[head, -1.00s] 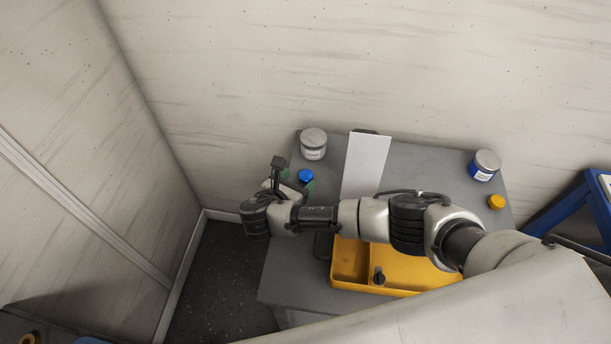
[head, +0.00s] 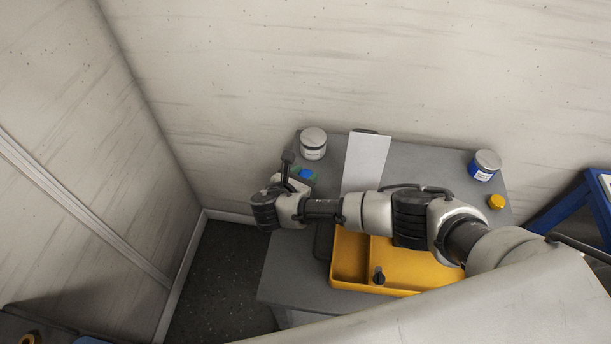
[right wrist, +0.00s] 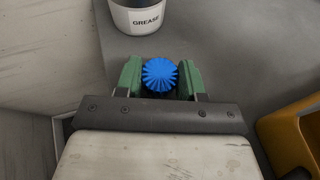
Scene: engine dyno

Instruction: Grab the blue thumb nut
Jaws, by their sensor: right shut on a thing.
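The blue thumb nut (head: 306,174) is at the left part of the grey table, in front of a white jar. In the right wrist view the nut (right wrist: 160,74) is round with a ribbed top and sits between the green fingertips. My right gripper (right wrist: 161,80) is shut on it, one finger on each side. In the head view my right gripper (head: 304,176) reaches the nut from the front, and its wrist partly covers the area. I cannot tell whether the nut touches the table. My left gripper is not in view.
A grease jar (right wrist: 155,17) stands just behind the nut. A white panel (head: 366,162) is to the right. A yellow tray (head: 345,262) holds a black knob (head: 379,275). A blue-labelled jar (head: 485,165) and a yellow nut (head: 496,202) are at the table's right.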

